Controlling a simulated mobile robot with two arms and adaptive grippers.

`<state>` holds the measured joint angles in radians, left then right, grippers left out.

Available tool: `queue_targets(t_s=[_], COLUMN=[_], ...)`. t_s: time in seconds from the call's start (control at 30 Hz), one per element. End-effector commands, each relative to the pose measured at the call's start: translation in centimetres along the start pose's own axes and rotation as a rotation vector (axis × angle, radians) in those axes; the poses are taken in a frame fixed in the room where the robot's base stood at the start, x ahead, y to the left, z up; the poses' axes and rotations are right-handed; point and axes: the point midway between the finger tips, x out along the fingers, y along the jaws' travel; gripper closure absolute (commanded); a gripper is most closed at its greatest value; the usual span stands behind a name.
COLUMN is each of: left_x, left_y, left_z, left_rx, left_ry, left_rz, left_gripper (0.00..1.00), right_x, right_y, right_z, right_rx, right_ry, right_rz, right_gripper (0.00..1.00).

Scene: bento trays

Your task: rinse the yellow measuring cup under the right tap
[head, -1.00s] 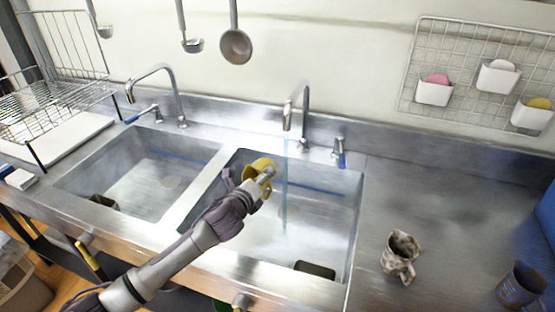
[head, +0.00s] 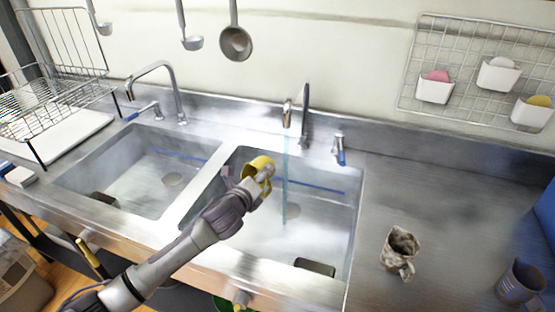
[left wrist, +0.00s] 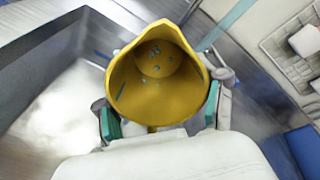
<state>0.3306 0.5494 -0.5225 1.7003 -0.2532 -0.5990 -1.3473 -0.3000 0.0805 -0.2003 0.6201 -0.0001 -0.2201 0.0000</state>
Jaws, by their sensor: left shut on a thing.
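The yellow measuring cup (head: 258,165) is held above the right sink basin (head: 310,235), left of the water stream. My left gripper (head: 256,181) is shut on it. In the left wrist view the cup (left wrist: 135,95) sits between the fingers of my left gripper (left wrist: 160,122), its open mouth towards the camera, with several small bluish specks inside. The right tap (head: 288,113) runs a thin blue stream of water (head: 285,180) down into the right basin. The stream also shows behind the cup in the left wrist view (left wrist: 228,24). The cup and stream look apart in the head view. My right gripper is out of view.
The left basin (head: 130,185) has its own tap (head: 165,72) and is empty of dishes. A patterned mug (head: 398,248) and a blue cup (head: 520,283) stand on the right counter. A wire dish rack (head: 45,100) is at the far left. Ladles hang above.

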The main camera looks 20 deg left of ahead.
Motion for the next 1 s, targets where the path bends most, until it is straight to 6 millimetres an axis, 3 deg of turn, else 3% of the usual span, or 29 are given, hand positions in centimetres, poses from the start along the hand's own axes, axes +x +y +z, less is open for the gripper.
queue_targets(t_s=[0.37, 1.0], left_x=[-0.2, -5.4], left_y=[-0.1, -1.5], left_z=[0.1, 2.6], left_rx=[0.0, 0.001], left_ry=[0.0, 0.001], left_rz=[0.0, 0.0], left_gripper=[0.63, 0.63], right_x=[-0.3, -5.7], right_y=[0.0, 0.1], right_z=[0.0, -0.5], right_rx=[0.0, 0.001], right_ry=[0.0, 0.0], right_rz=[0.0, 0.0], right_gripper=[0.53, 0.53])
